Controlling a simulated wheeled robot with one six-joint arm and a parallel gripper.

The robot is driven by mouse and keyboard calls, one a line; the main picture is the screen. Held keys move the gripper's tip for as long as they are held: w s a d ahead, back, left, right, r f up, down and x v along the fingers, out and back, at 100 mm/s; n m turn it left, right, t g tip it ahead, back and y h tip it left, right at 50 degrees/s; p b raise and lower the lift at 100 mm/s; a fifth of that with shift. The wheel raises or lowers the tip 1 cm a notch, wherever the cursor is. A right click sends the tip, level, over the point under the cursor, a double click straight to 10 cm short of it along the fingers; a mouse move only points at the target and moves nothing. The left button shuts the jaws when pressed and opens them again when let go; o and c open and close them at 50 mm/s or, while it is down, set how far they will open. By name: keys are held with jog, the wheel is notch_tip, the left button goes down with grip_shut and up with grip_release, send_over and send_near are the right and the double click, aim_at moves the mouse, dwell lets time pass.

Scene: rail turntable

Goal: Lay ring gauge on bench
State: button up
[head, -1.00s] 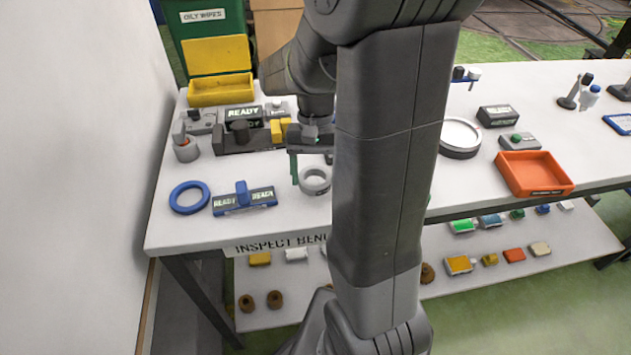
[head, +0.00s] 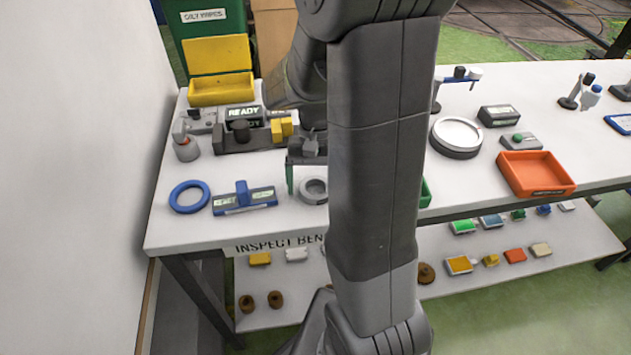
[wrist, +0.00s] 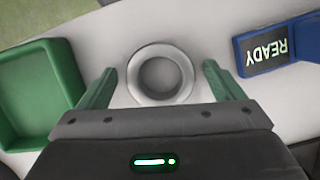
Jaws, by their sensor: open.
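The ring gauge (head: 314,191), a thick grey ring, lies flat on the white bench (head: 245,172) near its front edge. In the wrist view the ring gauge (wrist: 136,73) sits between the two green fingers, with a gap on each side. My gripper (wrist: 160,83) is open around it, not touching it. In the head view my gripper (head: 307,176) is just above and around the ring; one green finger shows at its left, and the other is hidden behind my arm.
A blue stand with READY signs (head: 244,202) and a blue ring (head: 189,184) are to the left. A green tray (wrist: 40,92) is on the other side, mostly hidden by my arm in the head view. A grey fixture block (head: 238,140) is behind.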

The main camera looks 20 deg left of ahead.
aim_at(315, 176)
jog(key=p+v, duration=0.1)
jog(key=v, duration=1.1)
jog(key=shift+r, duration=0.2)
jog(key=shift+s+a, duration=0.1)
jog(key=shift+a, duration=0.05)
dwell(0.8)
